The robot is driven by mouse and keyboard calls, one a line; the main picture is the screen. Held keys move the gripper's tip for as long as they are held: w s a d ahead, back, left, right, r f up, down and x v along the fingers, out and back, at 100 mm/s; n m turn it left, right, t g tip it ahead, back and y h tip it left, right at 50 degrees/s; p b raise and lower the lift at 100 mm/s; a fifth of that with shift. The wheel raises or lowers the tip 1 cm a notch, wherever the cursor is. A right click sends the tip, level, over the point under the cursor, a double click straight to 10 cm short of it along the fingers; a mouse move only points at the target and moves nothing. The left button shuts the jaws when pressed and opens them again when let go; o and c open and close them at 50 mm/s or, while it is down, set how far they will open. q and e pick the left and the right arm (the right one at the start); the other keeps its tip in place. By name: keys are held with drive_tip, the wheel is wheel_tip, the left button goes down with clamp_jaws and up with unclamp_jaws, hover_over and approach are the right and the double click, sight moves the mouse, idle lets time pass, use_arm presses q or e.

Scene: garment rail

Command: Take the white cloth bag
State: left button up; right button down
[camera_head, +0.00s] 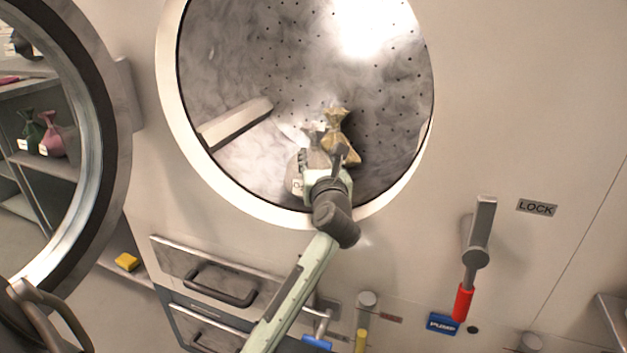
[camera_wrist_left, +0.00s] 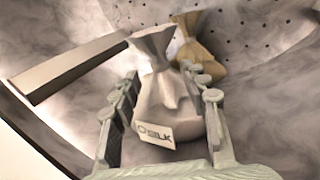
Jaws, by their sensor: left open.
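The white cloth bag (camera_head: 297,171) sits low inside the round steel drum, partly hidden behind my left gripper (camera_head: 321,158). In the left wrist view the bag (camera_wrist_left: 164,98) is upright with a gathered neck and a tag reading "SILK". My left gripper (camera_wrist_left: 166,100) is open there, one finger on each side of the bag's body. The fingers look close to its sides; I cannot tell whether they touch it. My right gripper is not in view.
A tan-yellow bag (camera_head: 337,137) stands just behind the white one, also in the wrist view (camera_wrist_left: 197,52). A drum paddle (camera_head: 235,122) lies to the left. The drum's pale rim (camera_head: 205,177) surrounds my arm. The round door (camera_head: 108,130) is open at left.

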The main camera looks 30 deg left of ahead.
sight(316, 145)
use_arm(q)
drive_tip(key=x, duration=0.6)
drive_tip(key=shift+w+a+r, duration=0.2)
clamp_jaws()
idle(0.4)
